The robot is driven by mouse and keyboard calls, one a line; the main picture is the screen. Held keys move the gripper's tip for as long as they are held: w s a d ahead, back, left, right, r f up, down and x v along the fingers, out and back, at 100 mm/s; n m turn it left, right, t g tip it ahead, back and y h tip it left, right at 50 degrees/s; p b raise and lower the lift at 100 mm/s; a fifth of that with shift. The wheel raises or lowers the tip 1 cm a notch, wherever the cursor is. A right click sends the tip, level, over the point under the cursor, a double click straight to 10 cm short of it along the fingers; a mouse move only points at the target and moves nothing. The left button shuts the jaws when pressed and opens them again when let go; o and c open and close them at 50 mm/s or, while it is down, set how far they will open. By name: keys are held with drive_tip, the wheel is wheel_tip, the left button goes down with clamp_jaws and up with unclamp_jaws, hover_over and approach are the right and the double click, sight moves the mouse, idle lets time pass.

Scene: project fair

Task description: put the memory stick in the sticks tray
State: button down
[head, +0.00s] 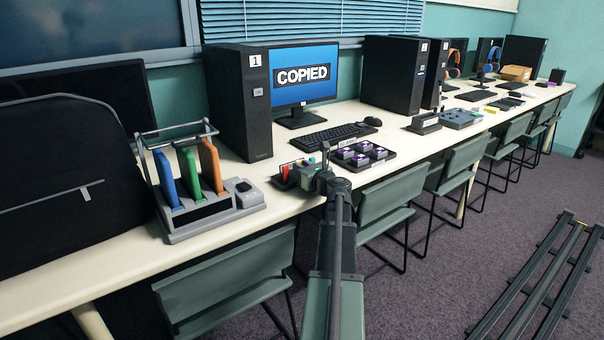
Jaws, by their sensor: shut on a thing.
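My gripper (322,168) is at the end of my outstretched arm, low over the front edge of the long table, just left of a dark tray with purple-topped blocks. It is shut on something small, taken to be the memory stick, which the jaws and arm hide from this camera. Just left of the gripper is a low dark tray (282,184) with small red and green pieces in it; it may be the sticks tray, but its label cannot be read. The gripper overlaps its right side in this view; whether they touch cannot be told.
A computer tower (238,105) marked 1 stands behind, beside a monitor (303,76) reading COPIED and a keyboard (338,136). The purple-block tray (347,163) is right of my gripper. A rack (215,222) with colored slabs and a black bag (62,185) are left. Chairs (232,285) line the front.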

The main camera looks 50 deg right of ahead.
drive_tip(key=shift+f, duration=0.15)
drive_tip(key=c, duration=1)
unclamp_jaws()
drive_tip(key=shift+s+a+r, duration=0.1)
drive_tip(key=shift+s+r, duration=0.1)
drive_tip(key=shift+s, duration=0.05)
drive_tip(key=v, duration=1.1)
drive_tip(key=shift+s, duration=0.25)
drive_tip(key=shift+a, duration=0.1)
